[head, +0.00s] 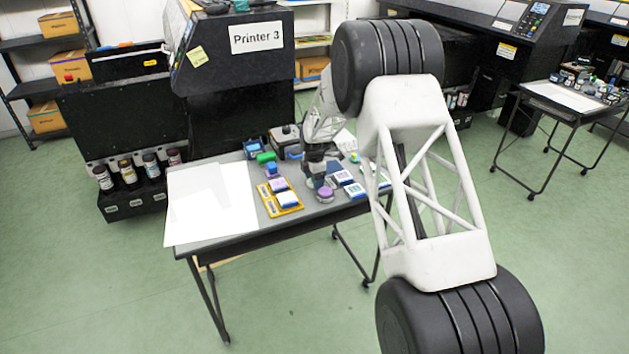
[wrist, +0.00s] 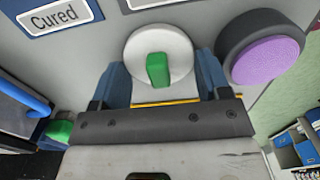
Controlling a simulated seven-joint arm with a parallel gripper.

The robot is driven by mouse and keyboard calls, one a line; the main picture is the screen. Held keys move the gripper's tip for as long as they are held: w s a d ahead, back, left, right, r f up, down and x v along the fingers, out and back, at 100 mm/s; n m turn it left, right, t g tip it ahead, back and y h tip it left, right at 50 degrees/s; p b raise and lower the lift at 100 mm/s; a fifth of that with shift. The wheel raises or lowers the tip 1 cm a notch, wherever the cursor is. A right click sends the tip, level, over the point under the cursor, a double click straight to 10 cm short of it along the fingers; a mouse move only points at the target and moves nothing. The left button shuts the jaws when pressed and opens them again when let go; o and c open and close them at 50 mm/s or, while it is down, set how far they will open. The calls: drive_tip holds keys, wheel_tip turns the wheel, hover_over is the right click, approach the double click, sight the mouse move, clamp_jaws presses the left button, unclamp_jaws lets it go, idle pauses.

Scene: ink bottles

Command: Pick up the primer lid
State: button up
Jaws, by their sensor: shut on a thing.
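In the wrist view, a round white lid with a raised green grip (wrist: 158,69), apparently the primer lid, sits between the two blue fingers of my gripper (wrist: 163,82). The fingers are shut on it, one at each side. What lies under the lid is hidden. In the head view my gripper (head: 321,180) is low over the right part of the table, and the lid cannot be made out there.
A dark round piece with a purple top (wrist: 268,58) stands close to the right finger; it also shows in the head view (head: 325,194). A "Cured" card (wrist: 55,15) lies at left. A yellow tray (head: 270,204) and white sheet (head: 215,205) lie on the grey table (head: 240,237).

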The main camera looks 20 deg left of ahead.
drive_tip(key=shift+r, duration=1.5)
drive_tip(key=shift+s+d+r, duration=0.15)
drive_tip(key=shift+s, duration=0.05)
drive_tip(key=s+d, duration=0.2)
drive_tip(key=s, duration=0.2)
drive_tip(key=s+d+r, duration=0.1)
drive_tip(key=s+d, duration=0.2)
drive_tip(key=s, duration=0.1)
drive_tip(key=s+d, duration=0.3)
drive_tip(key=s, duration=0.2)
drive_tip(key=shift+s+r, duration=0.1)
drive_tip(key=shift+r, duration=0.1)
drive_tip(key=shift+d, duration=0.1)
wheel_tip(320, 180, up, 5)
hover_over(324, 191)
drive_tip(key=shift+r, duration=0.15)
drive_tip(key=shift+s, duration=0.1)
drive_tip(key=shift+f, duration=3.2)
